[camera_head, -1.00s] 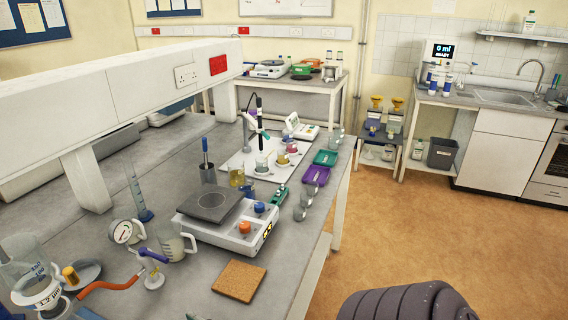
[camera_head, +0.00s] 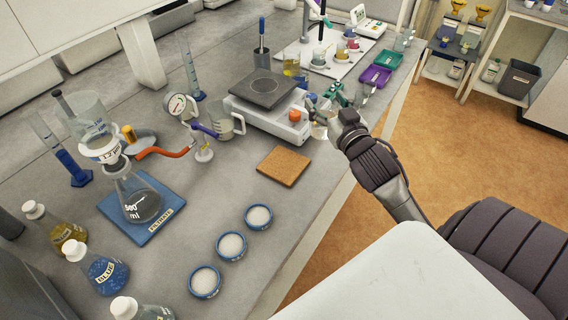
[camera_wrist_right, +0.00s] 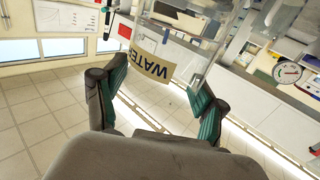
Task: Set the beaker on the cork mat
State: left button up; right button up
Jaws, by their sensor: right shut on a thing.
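The cork mat (camera_head: 284,166) lies flat and bare on the grey bench near its front edge, in front of the hotplate. My right gripper (camera_head: 326,114) is beside the hotplate's right front corner, beyond and to the right of the mat. It is shut on a clear glass beaker (camera_head: 319,130), partly hidden by the fingers. In the right wrist view the green-padded fingers (camera_wrist_right: 160,82) are on both sides of the glass, which bears a tan WATER label (camera_wrist_right: 153,66). I cannot tell whether the beaker is clear of the bench. My left gripper is not in view.
The hotplate (camera_head: 268,120) stands behind the mat. A jug (camera_head: 226,122) and an orange tube (camera_head: 165,152) are to its left. Three round blue-rimmed dishes (camera_head: 231,246) lie nearer me. Another glass (camera_head: 364,94) stands beyond my gripper. Bare bench surrounds the mat's near side.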

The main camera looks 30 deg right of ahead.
jog(key=shift+h, duration=0.3)
jog(key=shift+w+a+f+p, duration=0.15)
jog(key=shift+w+a+f, duration=0.45)
jog(key=shift+a+f, duration=0.95)
jog(key=shift+w+a+f+p, duration=0.2)
jog(key=shift+w+a+f, duration=0.35)
jog(key=shift+a+f, duration=1)
jog(key=shift+w+a+f+p, duration=0.15)
jog(key=shift+w+a+f, duration=0.45)
jog(key=shift+a+f, duration=0.95)
jog(key=o, duration=1.8)
jog(key=shift+f, duration=0.1)
jog(key=shift+c, duration=0.2)
